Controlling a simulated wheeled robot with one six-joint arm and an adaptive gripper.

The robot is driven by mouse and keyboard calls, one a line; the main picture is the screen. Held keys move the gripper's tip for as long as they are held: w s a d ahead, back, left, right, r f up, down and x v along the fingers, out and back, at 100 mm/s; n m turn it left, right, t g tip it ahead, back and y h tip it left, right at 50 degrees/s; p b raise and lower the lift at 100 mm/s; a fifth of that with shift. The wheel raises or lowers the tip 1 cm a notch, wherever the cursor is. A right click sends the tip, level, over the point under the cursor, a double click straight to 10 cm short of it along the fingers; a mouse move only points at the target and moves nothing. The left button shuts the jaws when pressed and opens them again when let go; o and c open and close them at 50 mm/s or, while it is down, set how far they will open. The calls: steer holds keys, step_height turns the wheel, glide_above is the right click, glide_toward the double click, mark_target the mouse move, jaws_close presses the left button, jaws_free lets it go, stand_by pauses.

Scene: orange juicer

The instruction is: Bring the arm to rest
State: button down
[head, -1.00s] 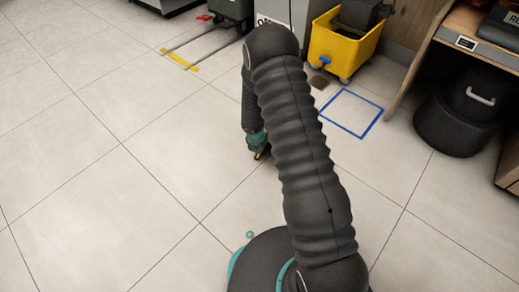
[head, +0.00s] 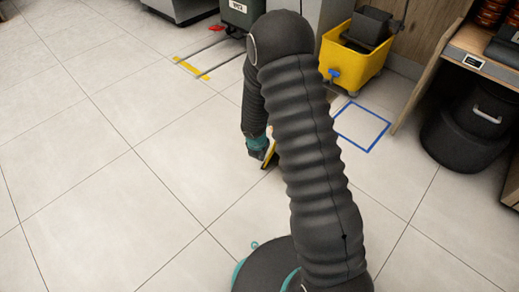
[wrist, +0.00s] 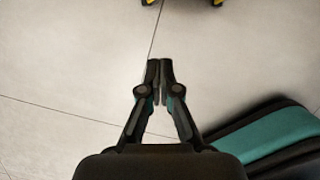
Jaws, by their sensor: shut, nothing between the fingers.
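My arm (head: 310,150) rises from my base and bends over at the top. Its forearm hangs down on the far left side. My gripper (head: 265,158) points down towards the tiled floor and is partly hidden by the arm in the head view. In the wrist view my gripper (wrist: 159,68) has its two fingers together, with nothing between them, above bare floor.
A yellow mop bucket (head: 355,55) stands beyond the arm, near a blue floor square (head: 361,126). A black bin (head: 470,128) sits under the counter at right. Yellow floor tape (head: 190,68) lies far left. A yellow thing beside the gripper is mostly hidden. Left floor is clear.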

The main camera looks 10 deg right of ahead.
steer(key=shift+r, duration=0.1)
steer(key=s+d+m+g+h, duration=0.1)
steer(key=s+d+m+g, duration=0.15)
steer(key=s+m, duration=0.5)
steer(key=s+r+m+t+y+p, duration=0.1)
steer(key=s+r+m, duration=0.6)
steer(key=r, duration=0.8)
steer(key=s+r+m+t+p, duration=0.3)
steer(key=s+r+m, duration=0.4)
steer(key=r, duration=0.8)
steer(key=s+r+m+t+y+p, duration=0.1)
steer(key=s+r+m, duration=0.6)
steer(key=r, duration=0.8)
steer(key=shift+d+r+t+y+p, duration=0.2)
steer(key=shift+d+t+y+p, duration=0.15)
steer(key=shift+t+p, duration=0.1)
steer(key=shift+m, duration=0.25)
